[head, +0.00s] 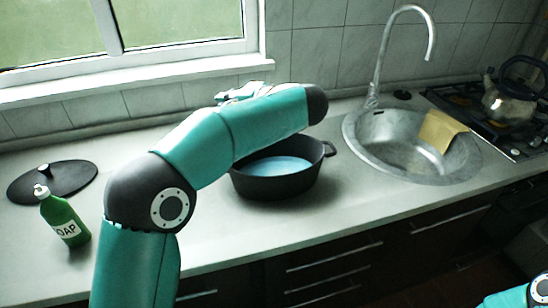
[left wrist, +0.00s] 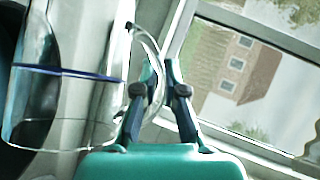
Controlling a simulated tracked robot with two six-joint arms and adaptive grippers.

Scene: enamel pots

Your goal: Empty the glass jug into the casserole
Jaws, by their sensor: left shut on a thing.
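The casserole (head: 275,184) is a black pot on the counter, with light blue liquid (head: 275,165) showing inside. My left arm crosses in front of its back left part. The glass jug (left wrist: 65,95) is clear and fills the left of the left wrist view, with a blue line across its body. My left gripper (left wrist: 158,88) is shut on the jug's curved glass handle (left wrist: 148,45). In the head view my arm hides most of the gripper and jug, above the casserole's back rim. I cannot tell how much the jug holds. My right gripper is out of view.
A black lid (head: 52,183) and a green soap bottle (head: 64,218) stand on the counter at left. A steel sink (head: 375,155) with a tan cloth (head: 440,130) and a tap (head: 378,70) are at right. A kettle (head: 513,100) stands on the stove. The front counter is clear.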

